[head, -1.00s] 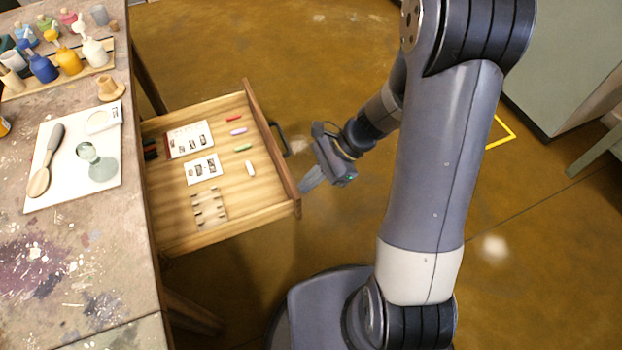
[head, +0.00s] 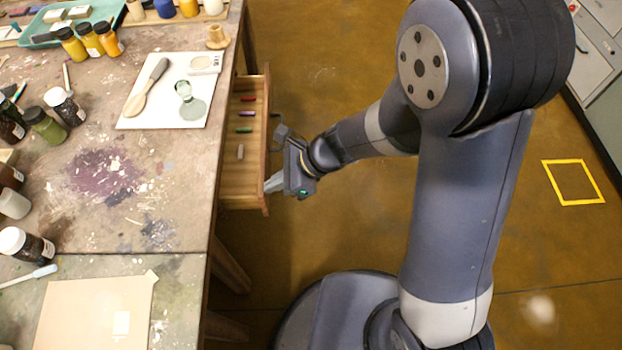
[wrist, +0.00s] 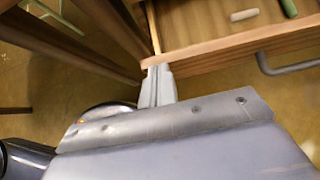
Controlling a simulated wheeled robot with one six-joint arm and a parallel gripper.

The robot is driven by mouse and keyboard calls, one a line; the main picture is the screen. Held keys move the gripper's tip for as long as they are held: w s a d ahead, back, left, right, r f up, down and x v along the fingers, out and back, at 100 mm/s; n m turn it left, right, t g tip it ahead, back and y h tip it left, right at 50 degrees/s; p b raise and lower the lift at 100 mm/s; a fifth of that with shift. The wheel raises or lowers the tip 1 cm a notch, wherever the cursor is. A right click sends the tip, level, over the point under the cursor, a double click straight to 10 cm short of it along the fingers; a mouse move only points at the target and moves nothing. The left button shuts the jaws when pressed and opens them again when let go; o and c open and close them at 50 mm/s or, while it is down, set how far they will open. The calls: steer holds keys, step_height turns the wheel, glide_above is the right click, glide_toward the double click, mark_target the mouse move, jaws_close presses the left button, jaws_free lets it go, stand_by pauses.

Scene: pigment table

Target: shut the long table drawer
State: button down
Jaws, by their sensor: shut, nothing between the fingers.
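The long wooden drawer (head: 228,192) juts from the right side of the table (head: 190,235), partly open, with a strip of its inside showing. Its front panel (head: 266,150) faces my arm, and its dark handle (wrist: 288,67) shows in the wrist view. My gripper (head: 273,184) is shut and empty, its fingertips at the near end of the drawer front. In the wrist view the closed fingers (wrist: 158,84) meet the front's lower edge near its left corner, apart from the handle; they appear to touch it.
Several pastel sticks (head: 244,130) lie in the drawer. The floor right of my arm is clear around a yellow outlined square (head: 573,182).

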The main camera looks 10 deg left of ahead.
glide_above(238, 196)
stand_by(0.3)
steer(key=shift+r, duration=0.1)
steer(key=shift+w, duration=0.1)
